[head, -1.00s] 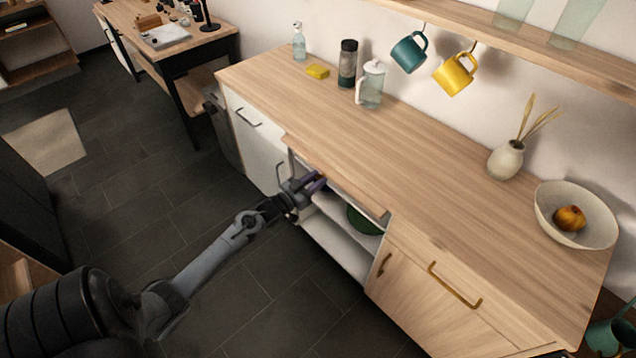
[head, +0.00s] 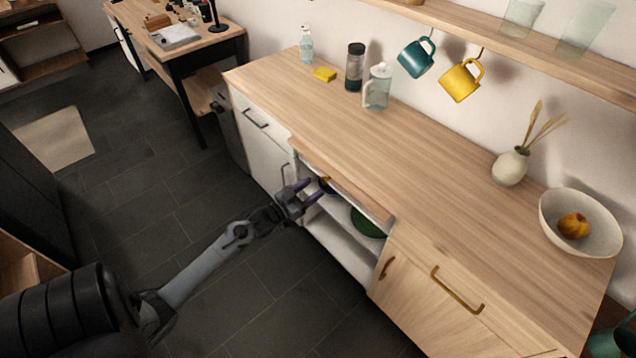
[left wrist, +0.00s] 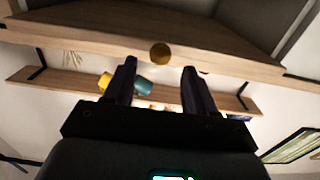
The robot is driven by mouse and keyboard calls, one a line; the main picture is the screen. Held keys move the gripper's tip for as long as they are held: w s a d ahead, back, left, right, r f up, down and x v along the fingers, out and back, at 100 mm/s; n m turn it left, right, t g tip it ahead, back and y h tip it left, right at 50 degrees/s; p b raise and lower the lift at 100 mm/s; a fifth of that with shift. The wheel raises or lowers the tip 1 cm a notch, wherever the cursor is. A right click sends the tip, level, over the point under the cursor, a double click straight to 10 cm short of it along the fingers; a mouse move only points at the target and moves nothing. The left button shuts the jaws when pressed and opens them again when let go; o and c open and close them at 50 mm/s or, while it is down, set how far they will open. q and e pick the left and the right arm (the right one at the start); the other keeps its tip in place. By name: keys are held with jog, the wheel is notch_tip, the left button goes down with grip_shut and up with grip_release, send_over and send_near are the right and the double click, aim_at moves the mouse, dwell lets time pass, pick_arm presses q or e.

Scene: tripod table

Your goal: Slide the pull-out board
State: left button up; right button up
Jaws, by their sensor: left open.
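The pull-out board (head: 345,186) is a wooden panel at the counter's front edge, above an open cabinet bay, and its lip sticks out slightly past the countertop. My left gripper (head: 309,193) is open and empty, in front of the bay and a little below the board's left part. In the left wrist view, which looks upside down, a wooden front edge (left wrist: 215,63) crosses the top and carries a round brass knob (left wrist: 160,53). The knob lies between the open fingers of my left gripper (left wrist: 158,75) in that picture, apparently beyond their tips. My right gripper is not in view.
The open bay holds a shelf with a green bowl (head: 367,222). A wooden door with a brass handle (head: 457,292) is to its right, white drawer fronts (head: 258,125) to its left. A bottle, yellow sponge, jars, vase and fruit bowl (head: 580,222) stand on the counter. The floor in front is clear.

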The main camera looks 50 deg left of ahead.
pick_arm(q)
jog(key=s, duration=0.6)
jog(key=shift+s+d+p, duration=0.2)
jog(key=shift+d+p, duration=0.05)
jog(key=shift+p, duration=0.2)
